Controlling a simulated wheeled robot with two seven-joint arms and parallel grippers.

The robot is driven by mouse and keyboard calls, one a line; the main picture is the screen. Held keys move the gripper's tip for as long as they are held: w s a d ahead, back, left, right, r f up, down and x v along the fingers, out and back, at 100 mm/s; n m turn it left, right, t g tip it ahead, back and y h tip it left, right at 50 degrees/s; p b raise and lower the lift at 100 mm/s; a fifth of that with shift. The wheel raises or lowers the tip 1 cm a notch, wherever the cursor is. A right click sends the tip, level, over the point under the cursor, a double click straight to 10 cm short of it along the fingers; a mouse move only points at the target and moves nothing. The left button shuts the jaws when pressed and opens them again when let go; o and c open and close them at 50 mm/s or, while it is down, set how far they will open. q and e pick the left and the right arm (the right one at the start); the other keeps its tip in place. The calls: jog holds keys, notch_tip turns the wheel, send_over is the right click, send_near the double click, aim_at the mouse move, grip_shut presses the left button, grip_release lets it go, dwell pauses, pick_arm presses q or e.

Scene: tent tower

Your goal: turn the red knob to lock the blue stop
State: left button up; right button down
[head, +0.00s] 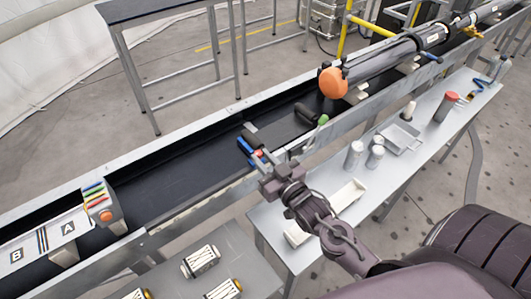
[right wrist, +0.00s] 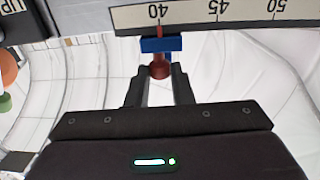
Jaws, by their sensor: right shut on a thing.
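The blue stop (head: 245,146) sits at the near rail of the dark channel in the head view. In the right wrist view the blue stop (right wrist: 161,45) is a small block at the lower edge of a white scale, near the 40 mark. The red knob (right wrist: 159,71) is below it, and it shows only as a small red bit in the head view (head: 258,154). My right gripper (right wrist: 161,74) is shut on the red knob, with one finger on each side. Fingers and wrist hide part of the knob in the head view (head: 261,163). My left gripper is not in view.
A black cylinder (head: 305,113) and a green knob (head: 323,120) are right of the stop. A long tube with an orange end (head: 332,83) lies farther back. A side table (head: 277,222) holds cups and trays.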

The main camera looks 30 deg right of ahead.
jog(key=shift+a+r+m+h+p, duration=0.15)
jog(key=shift+m+h, duration=0.3)
jog(key=shift+h, duration=0.25)
jog(key=shift+a+f+m+h+p, duration=0.15)
jog(key=shift+m+h, duration=0.3)
jog(key=shift+h, duration=0.25)
jog(key=shift+d, duration=0.1)
jog(key=c, duration=1.3)
grip_release()
jog(key=s, duration=0.2)
jog(key=s+b, duration=0.1)
jog(key=s, duration=0.4)
jog(key=shift+s+a+b, duration=0.3)
jog(key=shift+s, duration=0.1)
